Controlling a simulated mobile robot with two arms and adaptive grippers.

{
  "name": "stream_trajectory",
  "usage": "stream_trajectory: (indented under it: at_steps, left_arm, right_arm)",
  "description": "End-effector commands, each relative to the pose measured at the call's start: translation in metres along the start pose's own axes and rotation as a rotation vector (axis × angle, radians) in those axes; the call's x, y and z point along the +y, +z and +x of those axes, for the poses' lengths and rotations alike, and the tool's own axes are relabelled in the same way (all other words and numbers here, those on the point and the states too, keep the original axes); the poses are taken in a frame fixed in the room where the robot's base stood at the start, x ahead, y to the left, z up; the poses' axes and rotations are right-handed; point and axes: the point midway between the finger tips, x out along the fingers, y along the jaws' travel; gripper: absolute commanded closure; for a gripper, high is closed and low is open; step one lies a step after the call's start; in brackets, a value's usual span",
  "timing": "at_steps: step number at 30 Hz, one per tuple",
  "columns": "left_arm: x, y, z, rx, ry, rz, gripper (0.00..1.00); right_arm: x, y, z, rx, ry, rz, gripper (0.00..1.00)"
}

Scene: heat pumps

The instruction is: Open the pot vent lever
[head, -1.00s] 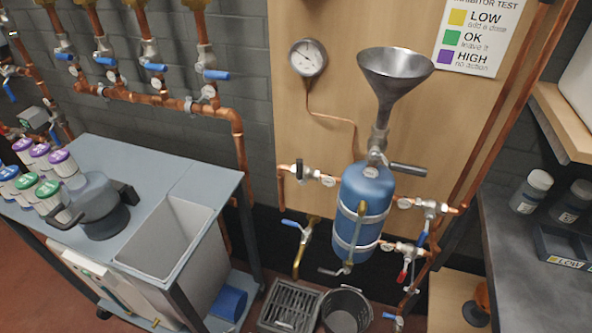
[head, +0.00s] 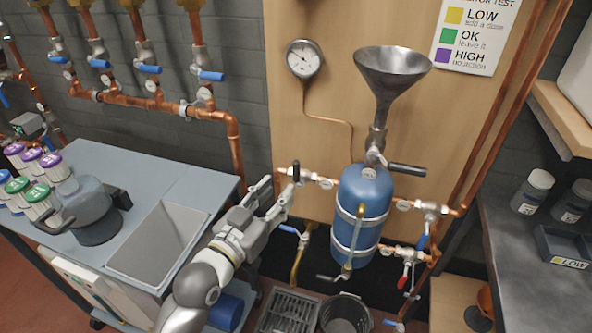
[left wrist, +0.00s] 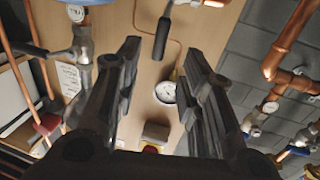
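The blue pot (head: 362,207) hangs on the wooden panel under a metal funnel (head: 391,75). A small valve with a black lever (head: 296,171) sits on the copper pipe left of the pot, its lever upright. I cannot read a label naming it the vent. Another black lever (head: 408,169) points right below the funnel. My left gripper (head: 275,196) is open and empty, just left of and below the left valve. In the left wrist view, a black lever (left wrist: 162,38) shows between the open fingers (left wrist: 160,75), apparently untouched. My right gripper is out of view.
A pressure gauge (head: 304,59) is on the panel above. A blue-handled tap (head: 290,229) sits below my left gripper. A grey cart (head: 185,190) with bottles stands at left. A bucket (head: 345,314) and a drain grate (head: 288,310) are on the floor.

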Motion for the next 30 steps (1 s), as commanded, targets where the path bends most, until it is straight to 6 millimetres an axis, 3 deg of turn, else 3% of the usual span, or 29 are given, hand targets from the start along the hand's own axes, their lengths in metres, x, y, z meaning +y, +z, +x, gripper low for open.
stream_trajectory:
  at_steps: [6,13,18,27,30]
  left_arm:
    - [0.000,-0.002,0.044,0.002,0.000,-0.002,0.64]
    - [0.000,0.000,0.078,-0.001,0.000,-0.002,0.64]
    - [0.000,0.000,0.089,0.000,0.000,0.000,0.64]
    - [0.000,0.001,0.090,-0.001,-0.001,0.000,0.64]
    - [0.000,0.001,0.090,-0.001,-0.001,0.000,0.77]
  right_arm:
    - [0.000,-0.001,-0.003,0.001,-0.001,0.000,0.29]
    - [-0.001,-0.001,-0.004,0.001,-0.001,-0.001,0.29]
    - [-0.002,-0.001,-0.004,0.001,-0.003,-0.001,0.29]
    - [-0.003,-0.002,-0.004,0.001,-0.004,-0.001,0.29]
    - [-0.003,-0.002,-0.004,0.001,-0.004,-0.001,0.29]
